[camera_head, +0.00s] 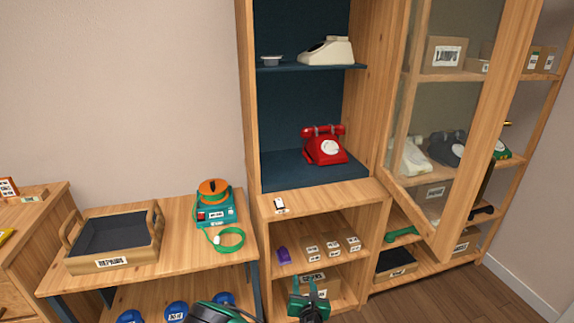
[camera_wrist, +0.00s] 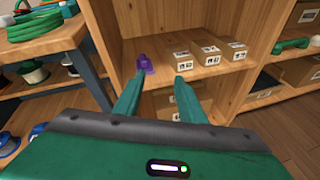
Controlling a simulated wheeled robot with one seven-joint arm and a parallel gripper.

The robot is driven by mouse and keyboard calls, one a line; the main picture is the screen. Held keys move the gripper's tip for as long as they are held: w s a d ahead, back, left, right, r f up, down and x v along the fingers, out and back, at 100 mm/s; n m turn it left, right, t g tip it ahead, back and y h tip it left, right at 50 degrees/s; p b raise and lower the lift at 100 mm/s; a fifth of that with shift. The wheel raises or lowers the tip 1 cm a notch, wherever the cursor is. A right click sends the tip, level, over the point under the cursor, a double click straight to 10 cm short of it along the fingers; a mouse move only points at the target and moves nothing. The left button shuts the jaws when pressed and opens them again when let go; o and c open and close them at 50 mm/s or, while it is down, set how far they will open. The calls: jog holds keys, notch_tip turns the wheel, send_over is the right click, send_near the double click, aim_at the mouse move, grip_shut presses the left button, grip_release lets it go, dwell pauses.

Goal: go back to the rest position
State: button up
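My gripper (camera_head: 309,297) is low in front of the wooden cabinet, near its lower open shelf. In the wrist view my gripper (camera_wrist: 156,88) shows two green fingers spread well apart with nothing between them. Behind the fingers, a purple object (camera_wrist: 144,64) stands on the cabinet shelf beside several small labelled boxes (camera_wrist: 208,54). The purple object (camera_head: 283,255) also shows in the head view, up and left of my gripper. A red dial phone (camera_head: 325,146) sits on the cabinet's middle shelf, its handset on top.
A cream phone (camera_head: 327,51) and a small grey dish (camera_head: 271,61) are on the upper shelf. The glass door (camera_head: 446,130) stands open at right. On the left, a table (camera_head: 180,220) holds a tray (camera_head: 112,262) and a teal device (camera_head: 215,210) with green cable.

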jog(key=s+d+r+m+g+h, duration=0.3)
jog(key=d+r+m+g+h, duration=0.45)
jog(key=d+r+m, duration=1.6)
jog(key=s+r+m+g+y, duration=0.3)
jog(key=s+r+m+y, duration=0.6)
jog(key=s+r, duration=0.9)
jog(key=s+d+f+m+g+h, duration=0.1)
jog(key=s+d+m, duration=0.3)
jog(key=s, duration=0.5)
jog(key=s+d+f+m+g+h, duration=0.1)
jog(key=s+d+m+g, duration=0.2)
jog(key=s+d, duration=0.4)
jog(key=shift+s+d+f+m, duration=0.35)
jog(key=shift+s+m, duration=0.2)
jog(key=shift+s, duration=0.35)
jog(key=shift+s+g, duration=0.1)
jog(key=shift+g, duration=0.15)
jog(key=shift+c, duration=0.6)
